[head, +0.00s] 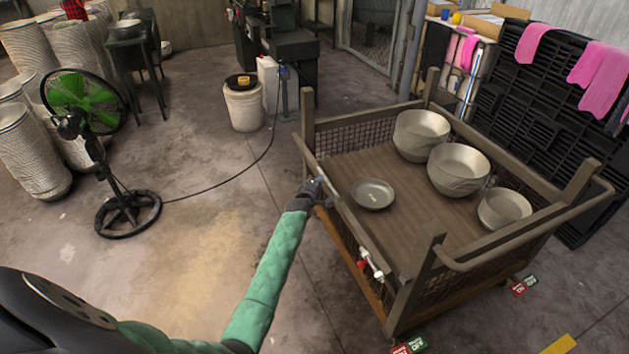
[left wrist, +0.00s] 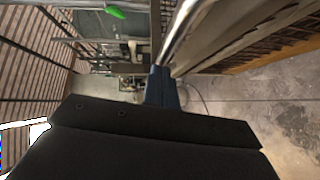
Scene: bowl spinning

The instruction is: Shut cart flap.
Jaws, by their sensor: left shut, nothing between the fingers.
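The cart (head: 345,166) stands at the right with its wooden floor and mesh sides. The flap (head: 339,205) is its left side, a top rail with mesh below. It looks raised close to upright between the corner posts; I cannot tell whether it is fully closed. A red and white latch piece (head: 371,263) sits near its front end. My left gripper (head: 320,183) is shut and empty at the top rail, near its middle; touching is unclear. In the left wrist view, the blue fingers (left wrist: 161,88) are together beside a shiny bar (left wrist: 184,28). My right gripper is out of view.
Several metal bowls (head: 459,166) and a small plate (head: 373,194) are in the cart. A green fan (head: 83,101) stands at the left, its cable crossing the floor. A white bucket (head: 244,108) stands behind.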

